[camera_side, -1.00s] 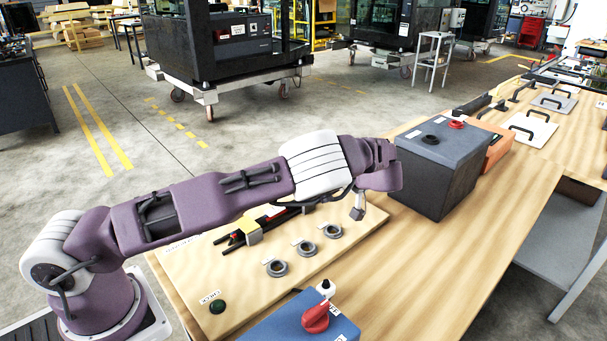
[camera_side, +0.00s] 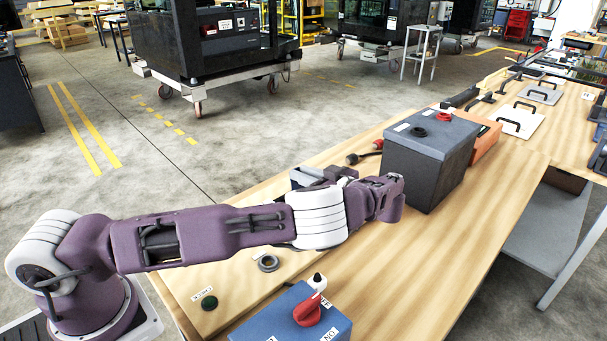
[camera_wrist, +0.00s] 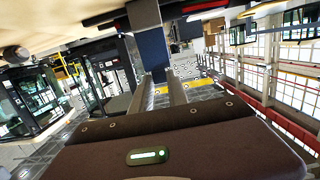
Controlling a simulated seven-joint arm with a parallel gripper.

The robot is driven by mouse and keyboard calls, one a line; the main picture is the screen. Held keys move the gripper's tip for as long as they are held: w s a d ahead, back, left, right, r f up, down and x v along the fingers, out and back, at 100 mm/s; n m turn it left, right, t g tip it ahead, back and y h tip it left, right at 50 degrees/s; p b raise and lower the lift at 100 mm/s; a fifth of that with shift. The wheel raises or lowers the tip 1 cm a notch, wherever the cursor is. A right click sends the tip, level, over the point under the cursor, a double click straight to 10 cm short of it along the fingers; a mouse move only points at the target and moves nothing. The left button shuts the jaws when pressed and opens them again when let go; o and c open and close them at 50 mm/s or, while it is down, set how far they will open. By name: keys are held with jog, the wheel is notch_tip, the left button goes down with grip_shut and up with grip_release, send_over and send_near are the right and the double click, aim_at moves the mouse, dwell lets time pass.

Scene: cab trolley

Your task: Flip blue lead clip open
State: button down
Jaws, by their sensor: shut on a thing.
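In the wrist view a blue piece (camera_wrist: 152,50), which I take to be the blue lead clip, stands at the tips of my gripper (camera_wrist: 162,80), below a grey block (camera_wrist: 144,12). The two fingers are close together and shut on the blue piece. In the side view my wrist hides much of the gripper. Grey parts (camera_side: 318,178) show behind the wrist, over the wooden board. I cannot tell there which belong to the gripper and which to the clip. Whether the clip is open or closed cannot be told.
A dark grey box (camera_side: 430,165) with a red and a black cap stands right of my wrist. A blue switch box (camera_side: 290,318) with a red knob is in front. Red and black lead ends (camera_side: 366,156) lie behind. Bare bench lies in front of the dark box.

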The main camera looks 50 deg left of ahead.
jog(key=c, duration=1.3)
grip_release()
jog(key=shift+d, duration=0.1)
jog(key=d+r, duration=0.1)
jog(key=d, duration=0.6)
jog(key=s+a+r+m+g+h, duration=0.1)
jog(key=s+a+r+m+h, duration=0.45)
jog(key=s+r+h, duration=0.65)
jog(key=s+d+r+m+t+h, duration=0.1)
jog(key=s+d+m+t, duration=0.1)
jog(key=s, duration=0.5)
jog(key=s+d+r+m+t+h, duration=0.1)
jog(key=s+d+m+t, duration=0.1)
jog(key=s+m, duration=0.4)
jog(key=s+d+r+m+t+h, duration=0.2)
jog(key=s+d+m, duration=0.2)
jog(key=s, duration=0.5)
jog(key=shift+s+d+m+t, duration=0.2)
jog(key=shift+d+m+t, duration=0.05)
jog(key=shift+d+t, duration=0.05)
